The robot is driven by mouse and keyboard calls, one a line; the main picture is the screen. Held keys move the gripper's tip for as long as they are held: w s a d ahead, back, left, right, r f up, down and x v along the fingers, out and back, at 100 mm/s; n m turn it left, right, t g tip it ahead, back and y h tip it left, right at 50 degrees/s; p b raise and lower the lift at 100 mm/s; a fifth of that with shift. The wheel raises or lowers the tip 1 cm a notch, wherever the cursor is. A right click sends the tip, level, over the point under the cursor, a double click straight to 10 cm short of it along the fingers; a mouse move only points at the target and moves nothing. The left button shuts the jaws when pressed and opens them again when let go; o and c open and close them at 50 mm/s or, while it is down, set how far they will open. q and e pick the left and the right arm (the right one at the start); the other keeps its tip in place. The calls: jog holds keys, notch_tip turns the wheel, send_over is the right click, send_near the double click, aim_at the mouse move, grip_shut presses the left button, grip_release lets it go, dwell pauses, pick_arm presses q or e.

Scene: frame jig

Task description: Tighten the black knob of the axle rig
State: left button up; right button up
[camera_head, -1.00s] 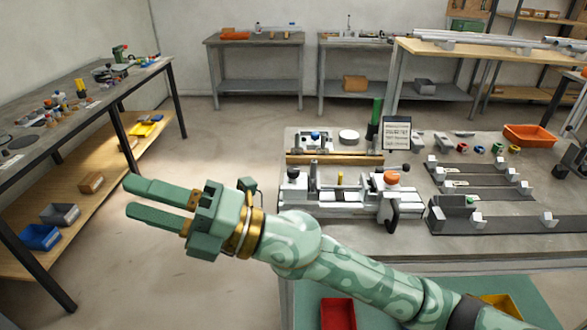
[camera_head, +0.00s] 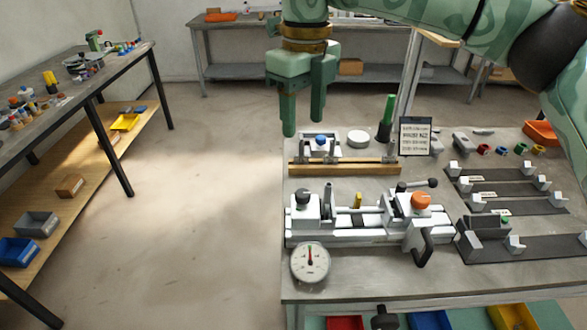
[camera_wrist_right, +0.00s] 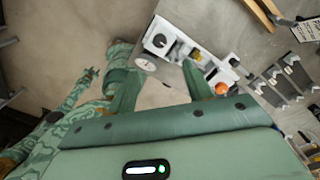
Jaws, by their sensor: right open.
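The axle rig (camera_head: 345,222) is a long white fixture on the grey bench. A black knob (camera_head: 303,196) sits on the block at its left end. The black knob also shows in the right wrist view (camera_wrist_right: 159,40). An orange knob (camera_head: 421,201) and a black crank handle (camera_head: 425,247) are at the rig's right end. A round dial (camera_head: 310,262) with a red needle is at its front left. My right gripper (camera_head: 303,120) points down, open and empty, above and behind the rig, touching nothing. My left gripper (camera_wrist_right: 90,73) appears small in the wrist view, jaws unclear.
A wooden rail (camera_head: 345,168) and a blue-knobbed fixture (camera_head: 321,142) lie behind the rig. A green post (camera_head: 388,112) and a sign (camera_head: 415,136) stand there too. Dark strips with white blocks (camera_head: 510,180) fill the right side. Open floor lies left of the bench.

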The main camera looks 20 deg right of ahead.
jog(key=b, duration=0.2)
send_near(303, 193)
notch_tip(303, 193, down, 8)
jog(key=b, duration=0.3)
jog(key=shift+a+r, duration=0.1)
jog(key=shift+r, duration=0.1)
jog(key=shift+f, duration=0.55)
jog(key=shift+s, duration=0.1)
pick_arm(q)
jog(key=s+f, duration=0.4)
jog(key=shift+s+f+g, duration=0.15)
jog(key=shift+f+g, duration=0.15)
jog(key=shift+g, duration=0.1)
pick_arm(e)
jog(key=c, duration=1)
